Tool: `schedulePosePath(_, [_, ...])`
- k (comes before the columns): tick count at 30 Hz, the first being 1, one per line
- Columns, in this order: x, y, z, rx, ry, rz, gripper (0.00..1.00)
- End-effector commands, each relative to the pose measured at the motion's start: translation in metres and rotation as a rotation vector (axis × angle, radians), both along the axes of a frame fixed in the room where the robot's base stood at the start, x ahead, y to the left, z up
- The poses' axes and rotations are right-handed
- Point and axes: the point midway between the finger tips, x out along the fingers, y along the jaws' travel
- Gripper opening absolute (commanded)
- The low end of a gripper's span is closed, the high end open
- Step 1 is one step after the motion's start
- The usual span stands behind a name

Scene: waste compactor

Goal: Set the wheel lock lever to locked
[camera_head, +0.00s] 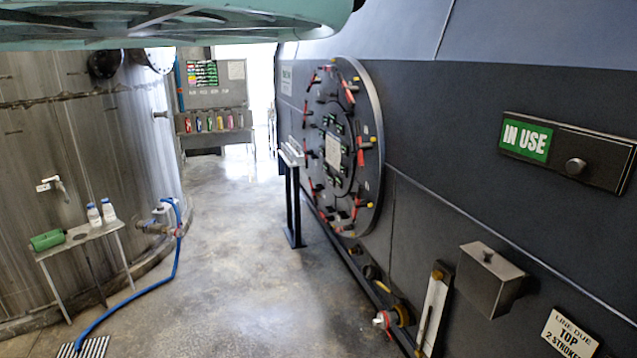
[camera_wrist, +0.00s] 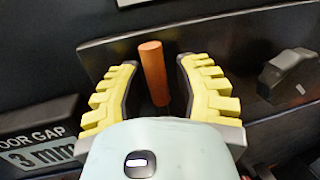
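In the wrist view an orange cylindrical handle (camera_wrist: 153,72) stands out from a dark plate (camera_wrist: 225,42), leaning slightly. It looks like the lever's grip, but no label on it is readable. My gripper (camera_wrist: 157,72) has its two yellow ribbed fingers on either side of the handle. A gap shows on both sides, so the fingers are open around it and not closed on it. My gripper is not seen in the head view, and I cannot identify the orange handle there.
A dark knob (camera_wrist: 287,75) sits on the plate to the right. A "DOOR GAP 3 mm" sign (camera_wrist: 38,140) is at the left. In the head view a round hatch (camera_head: 370,150), an "IN USE" slider (camera_head: 570,150) and a box (camera_head: 487,278) project from the dark wall. Open floor (camera_head: 235,270) lies left.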

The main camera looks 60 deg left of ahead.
Motion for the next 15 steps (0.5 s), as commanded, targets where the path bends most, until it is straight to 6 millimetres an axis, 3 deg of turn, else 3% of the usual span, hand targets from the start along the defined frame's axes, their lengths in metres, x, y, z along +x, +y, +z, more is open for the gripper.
schedulePosePath(15, [-0.035,0.020,-0.004,0.005,-0.002,-0.001,0.32])
